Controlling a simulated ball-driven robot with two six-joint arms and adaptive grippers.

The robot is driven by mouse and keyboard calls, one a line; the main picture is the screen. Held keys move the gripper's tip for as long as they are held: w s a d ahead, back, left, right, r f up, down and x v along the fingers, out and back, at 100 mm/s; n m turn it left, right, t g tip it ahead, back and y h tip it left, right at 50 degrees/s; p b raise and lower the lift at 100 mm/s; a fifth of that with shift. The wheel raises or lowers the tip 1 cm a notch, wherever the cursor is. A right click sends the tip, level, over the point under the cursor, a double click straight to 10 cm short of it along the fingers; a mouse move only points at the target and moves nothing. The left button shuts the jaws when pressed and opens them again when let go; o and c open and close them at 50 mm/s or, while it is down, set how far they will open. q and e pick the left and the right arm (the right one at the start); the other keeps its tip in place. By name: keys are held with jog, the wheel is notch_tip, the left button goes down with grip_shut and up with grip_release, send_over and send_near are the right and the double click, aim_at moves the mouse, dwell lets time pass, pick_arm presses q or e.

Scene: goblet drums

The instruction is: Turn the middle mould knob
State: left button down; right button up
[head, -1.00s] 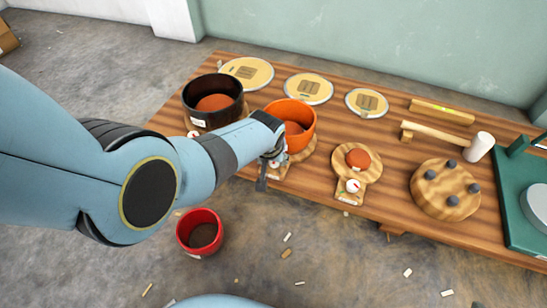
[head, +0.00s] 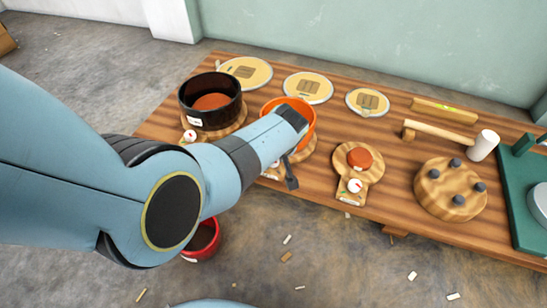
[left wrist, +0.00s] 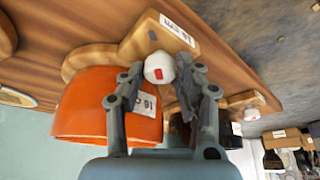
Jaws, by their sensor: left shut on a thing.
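The orange mould (head: 300,104) stands on a wooden base in the middle of the bench; my left arm covers much of it in the head view. In the left wrist view the orange mould (left wrist: 85,108) is at left. Its knob (left wrist: 158,67), white with a red mark, is at the base's narrow end by a label. My left gripper (left wrist: 160,75) has one finger on each side of this knob and is shut on it. In the head view the left gripper (head: 289,178) is at the bench's front edge, and the knob is mostly hidden.
A black mould (head: 210,102) with its knob (head: 189,136) stands left, and a small red-brown mould (head: 359,158) with its knob (head: 355,186) right. A mallet (head: 481,145) and a pegged wooden disc (head: 449,188) lie further right. A red bucket (head: 205,240) is on the floor.

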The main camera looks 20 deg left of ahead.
dwell(0.3)
pick_arm(q)
jog(key=c, duration=1.2)
grip_release()
jog(key=shift+c, duration=0.2)
